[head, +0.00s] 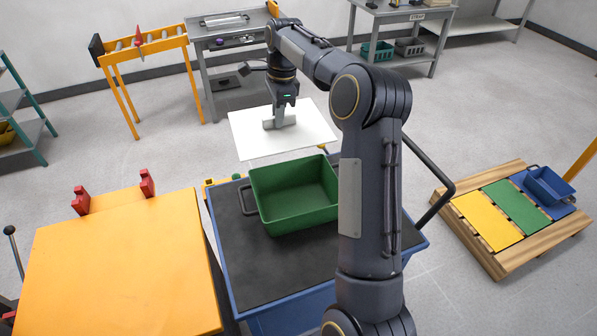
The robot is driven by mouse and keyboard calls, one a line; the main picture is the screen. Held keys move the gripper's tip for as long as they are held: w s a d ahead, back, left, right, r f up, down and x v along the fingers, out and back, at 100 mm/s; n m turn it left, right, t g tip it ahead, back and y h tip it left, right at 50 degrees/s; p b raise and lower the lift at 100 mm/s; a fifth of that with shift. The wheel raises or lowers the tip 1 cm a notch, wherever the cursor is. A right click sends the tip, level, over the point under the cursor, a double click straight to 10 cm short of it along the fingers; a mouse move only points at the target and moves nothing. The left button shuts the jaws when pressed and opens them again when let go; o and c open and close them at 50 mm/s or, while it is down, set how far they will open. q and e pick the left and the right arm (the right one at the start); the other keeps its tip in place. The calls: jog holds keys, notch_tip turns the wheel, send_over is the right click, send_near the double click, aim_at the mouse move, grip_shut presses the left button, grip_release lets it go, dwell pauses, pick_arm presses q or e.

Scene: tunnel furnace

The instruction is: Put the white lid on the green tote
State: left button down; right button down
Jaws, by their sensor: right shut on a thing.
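The green tote (283,217) stands open and upright on the dark top of a blue cart. Its inside looks empty. The white lid (250,142) is a flat sheet held in the air behind the tote as I look, apart from it and roughly level. My right gripper (279,119) is shut on the lid's grip at its middle. My right arm hides part of the tote's right end. My left gripper is not in view.
The blue cart (262,280) has bare room in front of the tote. An orange table (130,270) with red stops stands at the left. A wooden pallet (478,250) with coloured panels and a blue bin (548,187) lies at the right. A grey workbench (215,48) stands behind.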

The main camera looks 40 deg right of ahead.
aim_at(290, 137)
jog(key=s+f, duration=0.1)
jog(key=s, duration=0.1)
jog(key=s+f, duration=0.2)
jog(key=s, duration=0.1)
jog(key=shift+s+a, duration=0.25)
jog(key=shift+s, duration=0.05)
jog(key=s+f, duration=0.4)
jog(key=f, duration=0.4)
jog(key=shift+a, duration=0.4)
jog(key=shift+f+b, duration=0.2)
jog(key=shift+b, duration=0.1)
jog(key=shift+f+b, duration=0.35)
jog(key=shift+f, duration=0.2)
jog(key=c, duration=1.4)
grip_release()
